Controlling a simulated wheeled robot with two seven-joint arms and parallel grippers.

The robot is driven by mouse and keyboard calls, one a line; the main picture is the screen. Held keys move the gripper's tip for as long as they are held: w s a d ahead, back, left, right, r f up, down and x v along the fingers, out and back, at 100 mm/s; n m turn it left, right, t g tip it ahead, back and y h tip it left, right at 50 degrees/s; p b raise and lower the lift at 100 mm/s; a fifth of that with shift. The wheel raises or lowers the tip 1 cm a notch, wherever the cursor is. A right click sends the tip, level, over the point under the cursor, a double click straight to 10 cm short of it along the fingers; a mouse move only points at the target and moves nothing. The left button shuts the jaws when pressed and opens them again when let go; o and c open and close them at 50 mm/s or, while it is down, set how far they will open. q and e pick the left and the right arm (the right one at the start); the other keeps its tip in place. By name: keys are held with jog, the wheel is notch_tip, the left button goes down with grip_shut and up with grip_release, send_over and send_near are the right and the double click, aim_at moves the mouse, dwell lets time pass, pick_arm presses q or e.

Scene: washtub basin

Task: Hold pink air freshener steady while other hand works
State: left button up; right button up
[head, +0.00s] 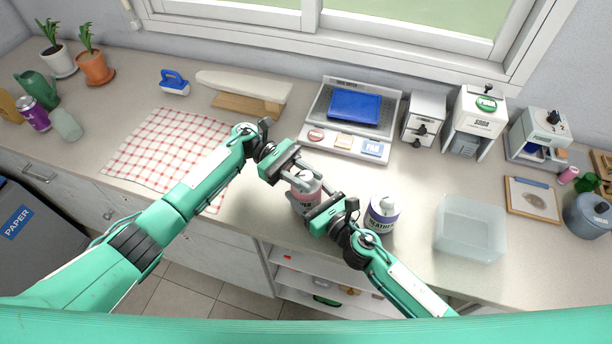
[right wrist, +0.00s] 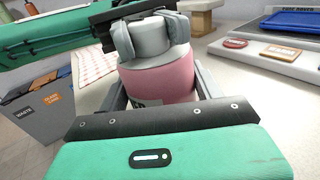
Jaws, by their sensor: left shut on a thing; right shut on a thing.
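The pink air freshener (head: 304,199) stands upright near the counter's front edge in the head view, partly hidden by my grippers. My left gripper (head: 301,177) is shut on its upper part from the left. My right gripper (head: 318,203) is shut on its pink body from the lower right. The right wrist view shows the pink air freshener (right wrist: 165,76) between my right gripper's fingers (right wrist: 160,90), with its grey-white top clasped by the left gripper's fingers (right wrist: 148,38). Its underside is hidden.
A clear tub (head: 470,228) is farther right. A scale with a blue tray (head: 354,107) stands behind. A checkered cloth (head: 165,148) lies to the left. An open shelf (head: 320,280) is below the counter.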

pick_arm(q)
jog(key=o, duration=1)
jog(key=shift+c, duration=0.2)
jog(key=v, duration=1.2)
pick_arm(e)
jog(key=o, duration=1.2)
